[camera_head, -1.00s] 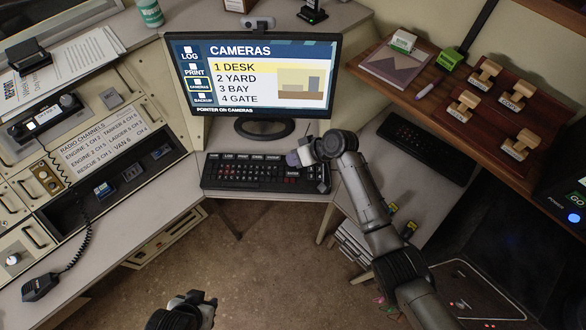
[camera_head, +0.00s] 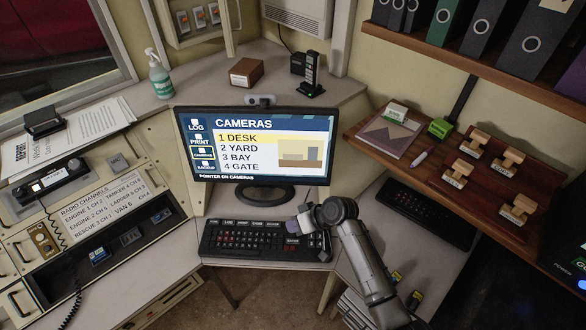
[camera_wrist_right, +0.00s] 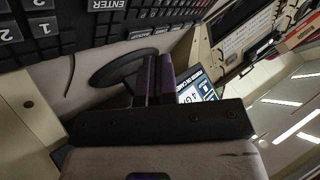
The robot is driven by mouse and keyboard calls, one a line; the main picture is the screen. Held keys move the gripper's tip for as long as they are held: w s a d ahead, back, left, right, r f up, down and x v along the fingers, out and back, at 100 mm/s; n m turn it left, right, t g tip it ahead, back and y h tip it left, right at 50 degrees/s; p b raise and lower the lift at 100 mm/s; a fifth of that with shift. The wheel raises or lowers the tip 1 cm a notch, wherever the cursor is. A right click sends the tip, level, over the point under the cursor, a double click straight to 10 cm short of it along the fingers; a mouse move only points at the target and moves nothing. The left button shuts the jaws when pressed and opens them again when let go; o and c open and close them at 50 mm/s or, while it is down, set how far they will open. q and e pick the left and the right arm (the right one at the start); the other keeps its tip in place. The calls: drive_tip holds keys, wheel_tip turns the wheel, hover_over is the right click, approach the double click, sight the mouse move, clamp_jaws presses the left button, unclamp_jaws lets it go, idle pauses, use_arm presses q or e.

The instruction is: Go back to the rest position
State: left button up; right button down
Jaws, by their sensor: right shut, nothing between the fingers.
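My right gripper (camera_head: 297,224) is over the right end of the black keyboard (camera_head: 262,240), in front of the monitor; whether it touches the keys I cannot tell. In the right wrist view its two dark fingers (camera_wrist_right: 153,78) are together with nothing between them, and the keyboard (camera_wrist_right: 110,20) lies beside them. The monitor (camera_head: 257,148) shows a CAMERAS page with "1 DESK" highlighted and the line "POINTER ON CAMERAS". My left gripper is outside the head view.
A radio panel (camera_head: 105,212) with a corded handset is at left. A wooden shelf (camera_head: 408,165) with several stamps is at right, above a second dark keyboard (camera_head: 430,217). A green-labelled bottle (camera_head: 160,77), a box (camera_head: 246,72) and a handheld phone (camera_head: 310,75) stand behind the monitor.

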drive_tip(key=shift+s, duration=0.15)
drive_tip(key=shift+d+f+m+h, duration=0.3)
drive_tip(key=shift+d+h, duration=0.1)
drive_tip(key=shift+h, duration=0.1)
drive_tip(key=w+d+r+t+h, duration=0.1)
drive_tip(key=d+r+t+h, duration=0.25)
drive_tip(key=r, duration=0.95)
drive_tip(key=s+d+r+m+t+h, duration=0.2)
drive_tip(key=s+d+r+t, duration=0.2)
drive_tip(key=s+d, duration=0.3)
drive_tip(key=s+d+f+m+g+h, duration=0.1)
drive_tip(key=s+d+f+g, duration=0.15)
drive_tip(key=s+f, duration=0.55)
drive_tip(key=s+d+f+g+h, duration=0.1)
drive_tip(key=s+d+f, duration=0.35)
drive_tip(key=s, duration=0.85)
drive_tip(key=s+d+f+m+g, duration=0.1)
drive_tip(key=s+d+f+g, duration=0.15)
drive_tip(key=s+f, duration=0.6)
drive_tip(key=w+r+p+v, duration=0.1)
drive_tip(key=w+p+v, duration=0.1)
drive_tip(key=p+v, duration=0.9)
drive_tip(key=w+a+p+v, duration=0.1)
drive_tip(key=w+p+v, duration=0.2)
drive_tip(key=p+v, duration=0.9)
drive_tip(key=w+r+p+v, duration=0.1)
drive_tip(key=w+p+v, duration=0.2)
drive_tip(key=p+v, duration=0.9)
drive_tip(key=shift+r, duration=0.65)
